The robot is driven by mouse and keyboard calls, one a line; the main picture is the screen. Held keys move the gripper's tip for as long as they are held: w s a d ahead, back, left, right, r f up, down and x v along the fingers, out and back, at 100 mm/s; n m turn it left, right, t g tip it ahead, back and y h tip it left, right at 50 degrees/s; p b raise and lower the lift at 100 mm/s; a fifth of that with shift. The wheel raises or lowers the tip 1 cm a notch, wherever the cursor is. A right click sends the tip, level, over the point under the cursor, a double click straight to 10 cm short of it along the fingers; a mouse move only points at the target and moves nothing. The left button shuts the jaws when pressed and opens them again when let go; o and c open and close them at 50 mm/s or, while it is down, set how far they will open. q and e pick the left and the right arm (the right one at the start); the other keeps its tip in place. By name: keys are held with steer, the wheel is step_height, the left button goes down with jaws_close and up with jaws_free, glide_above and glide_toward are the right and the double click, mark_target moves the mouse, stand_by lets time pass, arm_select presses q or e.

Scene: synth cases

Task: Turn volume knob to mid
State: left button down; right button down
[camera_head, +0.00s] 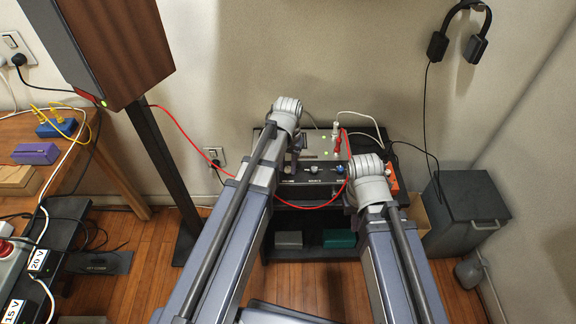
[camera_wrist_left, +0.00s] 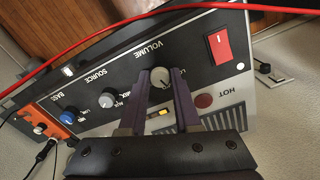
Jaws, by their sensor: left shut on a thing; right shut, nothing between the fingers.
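The volume knob (camera_wrist_left: 160,79) is a pale round knob with a dark mark, below the word VOLUME on the dark amplifier panel (camera_wrist_left: 196,48) in the left wrist view. My left gripper (camera_wrist_left: 161,80) is shut on it, with one dark finger on each side. In the head view my left gripper (camera_head: 295,150) is at the left end of the amplifier front (camera_head: 325,178), and the knob is hidden there. My right arm's wrist is at the amplifier's right side; its gripper fingers are hidden behind it.
A grey source knob (camera_wrist_left: 109,99), blue bass knob (camera_wrist_left: 70,114) and red switch (camera_wrist_left: 219,46) are on the same panel. A red cable (camera_head: 300,207) hangs across the amplifier front. An orange box (camera_head: 390,178) stands at the amplifier's right. A speaker (camera_head: 110,45) stands at left.

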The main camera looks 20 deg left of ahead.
mark_target(288, 169)
arm_select(q)
steer(key=shift+m, duration=1.6)
steer(key=c, duration=0.6)
jaws_free()
steer(key=shift+r, duration=0.15)
step_height(288, 169, up, 8)
steer(key=p, duration=0.8)
steer(key=shift+f, duration=0.2)
steer(key=shift+f, duration=0.1)
